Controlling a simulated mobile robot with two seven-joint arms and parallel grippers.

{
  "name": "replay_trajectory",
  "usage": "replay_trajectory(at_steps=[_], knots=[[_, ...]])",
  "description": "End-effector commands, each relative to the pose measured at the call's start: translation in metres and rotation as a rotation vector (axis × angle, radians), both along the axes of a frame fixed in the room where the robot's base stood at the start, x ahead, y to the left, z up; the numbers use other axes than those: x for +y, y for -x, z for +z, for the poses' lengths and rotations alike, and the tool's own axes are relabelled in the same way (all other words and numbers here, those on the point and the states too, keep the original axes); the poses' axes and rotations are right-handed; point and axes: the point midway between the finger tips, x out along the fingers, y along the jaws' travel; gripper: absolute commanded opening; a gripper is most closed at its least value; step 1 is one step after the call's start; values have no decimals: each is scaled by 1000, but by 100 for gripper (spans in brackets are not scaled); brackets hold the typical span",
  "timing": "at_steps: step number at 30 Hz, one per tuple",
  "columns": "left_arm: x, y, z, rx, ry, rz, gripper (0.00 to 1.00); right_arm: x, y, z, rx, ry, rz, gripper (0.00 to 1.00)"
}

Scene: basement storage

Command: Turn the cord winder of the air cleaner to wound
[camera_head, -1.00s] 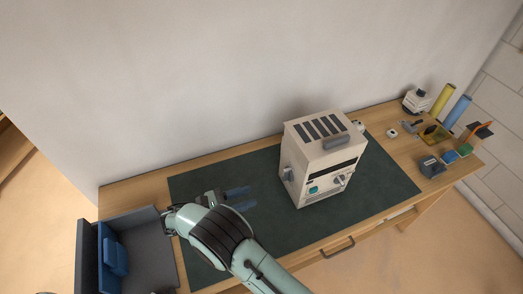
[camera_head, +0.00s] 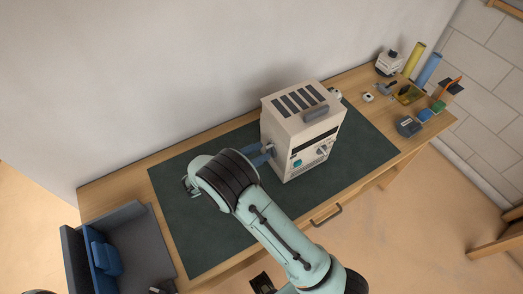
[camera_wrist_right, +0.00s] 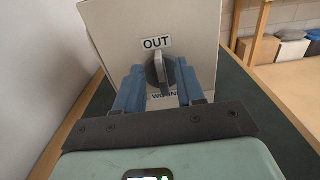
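The air cleaner (camera_head: 300,130) is a cream box with a slotted top and a grey handle, standing on a dark green mat. Its cord winder (camera_wrist_right: 160,72) is a grey round knob with a raised grip bar on the side panel. The word OUT is above it and WOUND, partly hidden, below it. The bar stands nearly upright, its top end towards OUT. My right gripper (camera_wrist_right: 160,92) is open, its blue fingers on either side of the knob; I cannot tell whether they touch it. In the head view the right gripper (camera_head: 262,155) is at the cleaner's left side.
The dark green mat (camera_head: 215,235) covers much of the wooden table. A grey bin (camera_head: 150,240) with blue things inside is at the left. Yellow (camera_head: 414,58) and blue (camera_head: 428,68) cylinders and several small items are at the right end. A wall runs behind.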

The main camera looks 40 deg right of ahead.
Motion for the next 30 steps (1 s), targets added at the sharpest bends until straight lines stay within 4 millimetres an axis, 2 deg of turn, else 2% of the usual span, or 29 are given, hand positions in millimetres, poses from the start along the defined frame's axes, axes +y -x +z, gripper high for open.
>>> replay_trajectory(at_steps=[4, 13, 14, 15, 17, 18, 30], knots=[[0, 0, 1, -1, 0, 0, 43, -11, 2, 0, 1, 1, -1, 38], [0, 0, 1, -1, 0, 0, 43, -14, 2, 0, 1, 0, 0, 38], [0, 0, 1, -1, 0, 0, 43, -14, 2, 0, 1, 0, 0, 35], [0, 0, 1, -1, 0, 0, 43, -14, 2, 0, 1, 0, 0, 22], [0, 0, 1, -1, 0, 0, 43, -14, 2, 0, 1, 0, 0, 2], [0, 0, 1, -1, 0, 0, 43, -14, 2, 0, 1, 0, 0, 0], [0, 1, -2, 1, 0, 0, 43, -13, 3, -1, -53, 6, 1, 0]])
